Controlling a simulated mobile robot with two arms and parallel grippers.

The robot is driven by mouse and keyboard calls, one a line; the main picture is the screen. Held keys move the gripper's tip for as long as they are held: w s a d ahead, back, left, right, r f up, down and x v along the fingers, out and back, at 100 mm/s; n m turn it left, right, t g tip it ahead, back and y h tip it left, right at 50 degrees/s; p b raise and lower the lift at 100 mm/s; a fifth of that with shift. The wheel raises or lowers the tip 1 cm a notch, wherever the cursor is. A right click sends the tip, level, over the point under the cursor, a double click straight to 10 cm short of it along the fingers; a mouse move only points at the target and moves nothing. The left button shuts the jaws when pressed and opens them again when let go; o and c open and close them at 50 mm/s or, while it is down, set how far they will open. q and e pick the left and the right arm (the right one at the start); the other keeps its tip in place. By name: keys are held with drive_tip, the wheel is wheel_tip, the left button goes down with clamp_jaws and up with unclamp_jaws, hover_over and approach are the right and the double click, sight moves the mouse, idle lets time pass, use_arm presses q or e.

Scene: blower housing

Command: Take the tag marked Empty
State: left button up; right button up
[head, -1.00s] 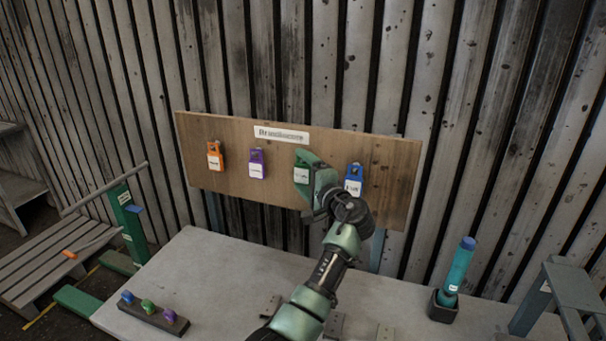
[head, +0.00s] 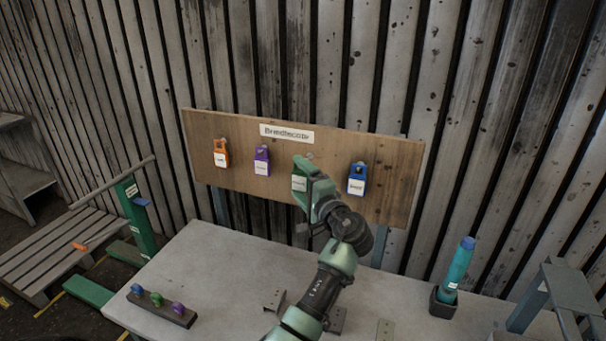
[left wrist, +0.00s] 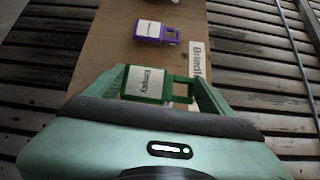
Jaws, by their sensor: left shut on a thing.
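The green tag with a white label reading "Empty" (left wrist: 145,82) is between the fingers of my left gripper (left wrist: 158,88) in the left wrist view. In the head view my left gripper (head: 312,180) is at the wooden board, shut on this green tag (head: 299,184), which it partly hides. A peg shows just above the tag. I cannot tell whether the tag still hangs on it. My right gripper is not in view.
On the wooden board (head: 400,165) hang an orange tag (head: 221,155), a purple tag (head: 262,162) and a blue tag (head: 357,180). Below is a grey table (head: 215,260) with a padlock strip (head: 160,308) and a teal cylinder in a holder (head: 458,270).

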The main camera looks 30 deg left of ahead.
use_arm(q)
drive_tip(key=shift+s+d, duration=0.1)
drive_tip(key=shift+s, duration=0.35)
drive_tip(key=shift+s+d+p, duration=0.1)
drive_tip(key=shift+s+p, duration=0.1)
drive_tip(key=shift+p, duration=0.1)
drive_tip(key=s+d+p, duration=0.1)
drive_tip(key=s+p, duration=0.1)
drive_tip(key=s, duration=0.5)
drive_tip(key=shift+s+d+p, duration=0.2)
drive_tip(key=shift+d+p, duration=0.15)
drive_tip(key=shift+f, duration=0.1)
